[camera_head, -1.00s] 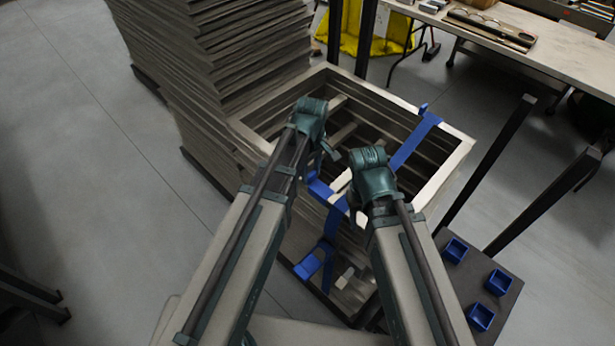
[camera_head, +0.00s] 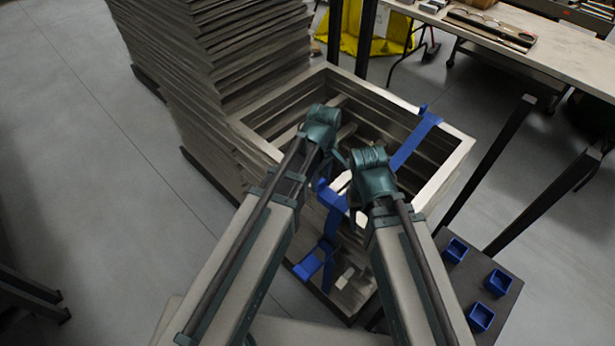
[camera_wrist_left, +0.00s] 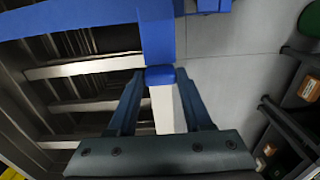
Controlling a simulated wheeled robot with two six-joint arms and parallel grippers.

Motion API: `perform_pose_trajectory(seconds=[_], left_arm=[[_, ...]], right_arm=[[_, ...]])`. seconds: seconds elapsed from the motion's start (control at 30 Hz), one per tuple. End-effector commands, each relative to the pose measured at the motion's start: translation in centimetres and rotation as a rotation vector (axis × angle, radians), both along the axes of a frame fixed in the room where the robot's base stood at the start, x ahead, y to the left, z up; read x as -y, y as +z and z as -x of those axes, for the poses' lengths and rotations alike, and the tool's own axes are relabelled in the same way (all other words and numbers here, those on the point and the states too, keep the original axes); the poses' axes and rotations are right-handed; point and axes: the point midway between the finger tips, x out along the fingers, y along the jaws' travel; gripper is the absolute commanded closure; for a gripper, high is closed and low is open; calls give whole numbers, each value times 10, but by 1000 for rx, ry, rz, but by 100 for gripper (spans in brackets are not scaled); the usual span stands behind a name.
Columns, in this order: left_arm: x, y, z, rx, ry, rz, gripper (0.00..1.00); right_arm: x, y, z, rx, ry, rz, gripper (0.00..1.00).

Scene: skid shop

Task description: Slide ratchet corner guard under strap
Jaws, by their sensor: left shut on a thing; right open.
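A blue strap (camera_head: 412,140) runs over the top of the stacked wooden skids (camera_head: 452,162) and down the near side, where its lower part (camera_head: 331,228) shows. A blue corner guard (camera_head: 333,198) is at the near top edge, partly hidden by my arms. My left gripper (camera_head: 335,168) is over the near edge. In the left wrist view its fingers are shut on a small blue piece, apparently the guard (camera_wrist_left: 160,75), right against the strap (camera_wrist_left: 157,40); I cannot tell whether it is under it. My right gripper (camera_head: 355,208) is open beside the strap at the near edge.
A blue ratchet-like piece (camera_head: 313,262) sits low on the near side. A taller skid stack (camera_head: 220,60) stands at the left. Dark posts and a small platform with blue bins (camera_head: 498,283) are at the right.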

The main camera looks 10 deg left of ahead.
Motion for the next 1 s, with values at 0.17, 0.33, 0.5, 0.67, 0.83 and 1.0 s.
perform_pose_trajectory(seconds=[0.17, 0.33, 0.5, 0.67, 0.83, 1.0], left_arm=[[10, 0, 7, -1, -1, 1, 90], [19, 0, 13, -1, -1, 1, 90], [28, 0, 19, -1, -2, 1, 90], [32, 0, 22, -1, 0, 2, 90], [33, 0, 22, -2, 0, 2, 90], [37, 0, 25, -3, -1, 4, 90]], right_arm=[[0, 0, 0, 0, 0, 0, 50], [0, 0, 0, 0, 0, 0, 50], [0, 0, 0, 0, 0, 0, 50], [-1, 0, -1, 0, 2, -1, 50], [-3, 0, -2, 1, 4, -4, 50], [-4, 0, -3, 2, 6, -7, 50]])
